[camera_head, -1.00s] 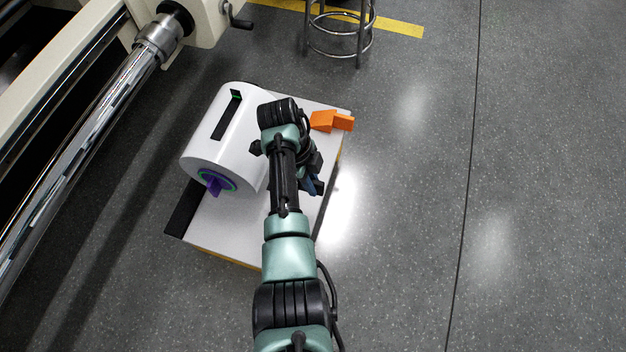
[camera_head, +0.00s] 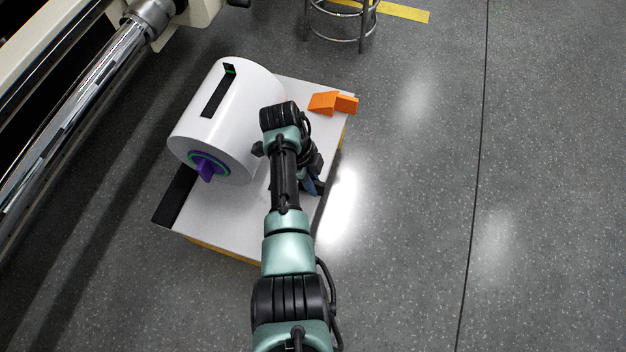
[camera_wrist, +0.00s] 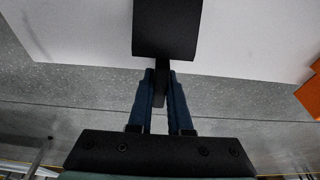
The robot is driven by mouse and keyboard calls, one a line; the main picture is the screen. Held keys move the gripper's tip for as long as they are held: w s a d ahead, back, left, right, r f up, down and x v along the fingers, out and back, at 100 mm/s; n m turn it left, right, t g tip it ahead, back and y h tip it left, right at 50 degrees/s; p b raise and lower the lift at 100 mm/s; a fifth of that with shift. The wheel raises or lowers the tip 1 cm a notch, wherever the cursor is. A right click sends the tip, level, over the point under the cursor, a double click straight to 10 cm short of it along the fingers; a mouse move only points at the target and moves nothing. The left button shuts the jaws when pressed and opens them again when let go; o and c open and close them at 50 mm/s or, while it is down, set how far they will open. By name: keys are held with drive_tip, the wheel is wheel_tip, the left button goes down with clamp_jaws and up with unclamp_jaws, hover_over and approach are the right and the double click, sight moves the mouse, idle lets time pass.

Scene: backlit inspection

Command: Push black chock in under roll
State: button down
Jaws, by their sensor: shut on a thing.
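The large white roll (camera_head: 225,115) lies on the white top of a low platform (camera_head: 240,220), with a purple and green core at its near end. The black chock (camera_wrist: 166,30) shows at the top middle of the wrist view, just ahead of my fingers and over the white top. My gripper (camera_wrist: 160,88) has blue fingers shut on the chock's narrow black tab. In the head view my arm hides the chock and the fingers almost wholly. The contact between chock and roll is hidden, so I cannot tell whether they touch.
An orange chock (camera_head: 333,103) lies at the platform's far right corner; it also shows at the wrist view's right edge (camera_wrist: 309,94). A black strip (camera_head: 174,203) lies along the platform's left edge. A machine with a shiny roller (camera_head: 70,120) stands left. The floor at right is clear.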

drive_tip(key=shift+w+a, duration=0.15)
drive_tip(key=shift+a, duration=0.3)
idle(0.5)
drive_tip(key=c, duration=0.8)
unclamp_jaws()
drive_tip(key=shift+o, duration=0.2)
drive_tip(key=s+p+v, duration=0.1)
drive_tip(key=p+v, duration=0.6)
drive_tip(key=v, duration=0.6)
drive_tip(key=shift+w, duration=0.5)
drive_tip(key=shift+w, duration=0.1)
